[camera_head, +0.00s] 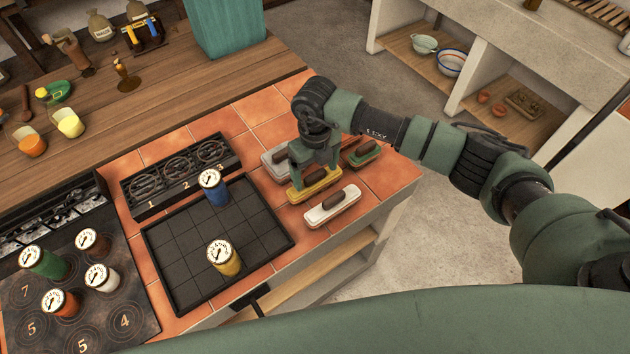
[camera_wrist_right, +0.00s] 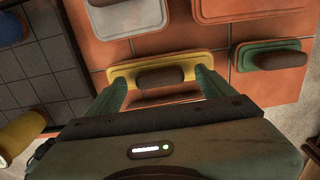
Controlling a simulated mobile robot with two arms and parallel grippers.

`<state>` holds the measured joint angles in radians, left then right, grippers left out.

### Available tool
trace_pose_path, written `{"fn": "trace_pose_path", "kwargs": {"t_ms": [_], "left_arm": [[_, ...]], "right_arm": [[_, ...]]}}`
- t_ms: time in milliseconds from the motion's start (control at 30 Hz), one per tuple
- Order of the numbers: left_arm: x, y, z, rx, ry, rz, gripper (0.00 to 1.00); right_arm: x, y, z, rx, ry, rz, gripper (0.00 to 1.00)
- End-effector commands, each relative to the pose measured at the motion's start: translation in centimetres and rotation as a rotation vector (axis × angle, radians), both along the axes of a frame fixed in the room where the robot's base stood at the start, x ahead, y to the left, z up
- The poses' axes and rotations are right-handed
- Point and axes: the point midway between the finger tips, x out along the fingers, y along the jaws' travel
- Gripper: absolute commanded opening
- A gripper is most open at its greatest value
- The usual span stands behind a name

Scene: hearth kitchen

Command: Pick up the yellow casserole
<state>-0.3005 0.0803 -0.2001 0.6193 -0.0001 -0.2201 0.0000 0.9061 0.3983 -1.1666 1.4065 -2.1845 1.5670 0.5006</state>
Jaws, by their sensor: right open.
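The yellow casserole (camera_head: 322,188) looks like a low oblong yellow piece with a rounded dark brown handle on top. It rests on the orange tiles and also shows in the wrist view (camera_wrist_right: 122,72). My right gripper (camera_head: 315,180) is directly above it, pointing down. In the wrist view my right gripper (camera_wrist_right: 161,78) is open, with one green finger near each end of the brown handle. I cannot tell whether the fingers touch the casserole. My left gripper is not in view.
Similar oblong pieces stand close by: white (camera_head: 333,206), grey (camera_head: 272,160) and green (camera_head: 365,158). A black gridded tray (camera_head: 180,245) to the left holds a blue canister (camera_head: 216,193) and a yellow canister (camera_head: 228,264). The counter's edge is close on the right.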

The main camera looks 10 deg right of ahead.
Motion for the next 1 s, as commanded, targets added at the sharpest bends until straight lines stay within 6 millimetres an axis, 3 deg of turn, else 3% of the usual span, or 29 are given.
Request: {"fn": "trace_pose_path", "kwargs": {"t_ms": [267,500,567,600,1000], "left_arm": [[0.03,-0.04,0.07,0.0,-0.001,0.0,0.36],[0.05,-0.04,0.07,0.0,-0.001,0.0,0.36],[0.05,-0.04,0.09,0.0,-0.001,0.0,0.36],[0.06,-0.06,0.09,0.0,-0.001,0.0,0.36],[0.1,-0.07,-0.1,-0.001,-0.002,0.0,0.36]], "right_arm": [[-0.02,0.03,-0.54,0.0,-0.001,0.002,0.84],[-0.01,0.04,-0.5,0.001,-0.001,0.002,0.2],[-0.01,0.04,-0.49,0.001,-0.001,0.002,0.03],[-0.01,0.03,-0.48,0.001,-0.001,0.002,0.0],[0.12,0.08,0.2,0.004,-0.004,0.001,0.0]]}}
